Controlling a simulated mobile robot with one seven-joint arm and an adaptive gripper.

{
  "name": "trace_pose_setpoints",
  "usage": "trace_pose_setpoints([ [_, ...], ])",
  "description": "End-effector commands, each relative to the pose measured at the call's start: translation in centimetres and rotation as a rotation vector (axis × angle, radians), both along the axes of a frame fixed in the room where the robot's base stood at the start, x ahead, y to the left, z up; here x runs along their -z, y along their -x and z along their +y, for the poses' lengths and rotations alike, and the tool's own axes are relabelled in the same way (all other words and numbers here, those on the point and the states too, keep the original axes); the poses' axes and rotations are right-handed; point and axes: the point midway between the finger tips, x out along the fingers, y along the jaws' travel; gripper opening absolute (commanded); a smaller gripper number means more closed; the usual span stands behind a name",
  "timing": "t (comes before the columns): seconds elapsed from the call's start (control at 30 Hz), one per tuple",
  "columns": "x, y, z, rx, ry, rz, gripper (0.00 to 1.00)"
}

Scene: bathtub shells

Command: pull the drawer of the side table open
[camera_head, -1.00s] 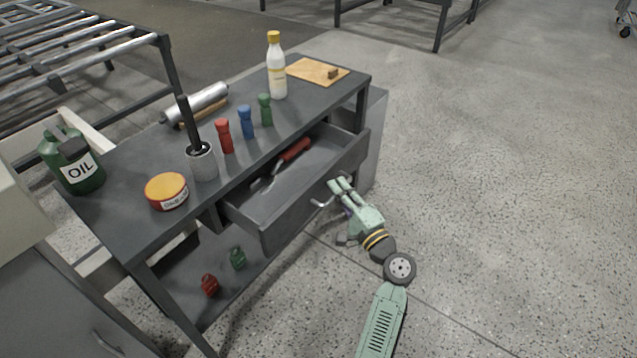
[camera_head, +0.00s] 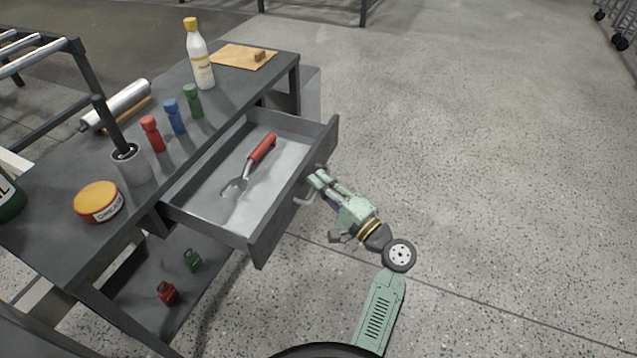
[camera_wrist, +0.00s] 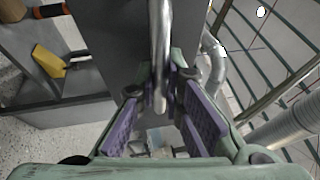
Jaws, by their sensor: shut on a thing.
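The grey side table (camera_head: 222,116) stands at left in the head view, its drawer (camera_head: 277,226) pulled well out. A red-handled wrench (camera_head: 259,153) lies on the drawer floor. The metal bar handle (camera_head: 303,197) is on the drawer front. My gripper (camera_head: 316,181) is at the handle, coming from the right. In the wrist view, the handle (camera_wrist: 160,55) runs between the purple pads of my gripper (camera_wrist: 163,112), which is shut on it. The fingertips partly hide the handle in the head view.
On the tabletop stand a white bottle (camera_head: 201,62), several small coloured bottles (camera_head: 174,117), an orange-lidded tin (camera_head: 98,202) and a grey cup (camera_head: 130,164) holding a dark-handled item. Small red and green items (camera_head: 168,292) sit on the lower shelf. Floor at right is clear.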

Motion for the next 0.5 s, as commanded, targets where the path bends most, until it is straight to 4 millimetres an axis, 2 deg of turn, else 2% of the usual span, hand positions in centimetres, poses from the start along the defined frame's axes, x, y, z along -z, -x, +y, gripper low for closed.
trace_pose_setpoints([
  [0.03,0.11,0.02,0.09,-0.003,0.000,0.003,0.00],
  [0.07,0.10,0.03,0.10,-0.003,0.000,0.003,0.10],
  [0.2,0.08,0.01,0.09,-0.002,0.000,0.002,0.18],
  [0.5,0.06,0.07,-0.06,0.000,0.000,0.000,0.18],
])
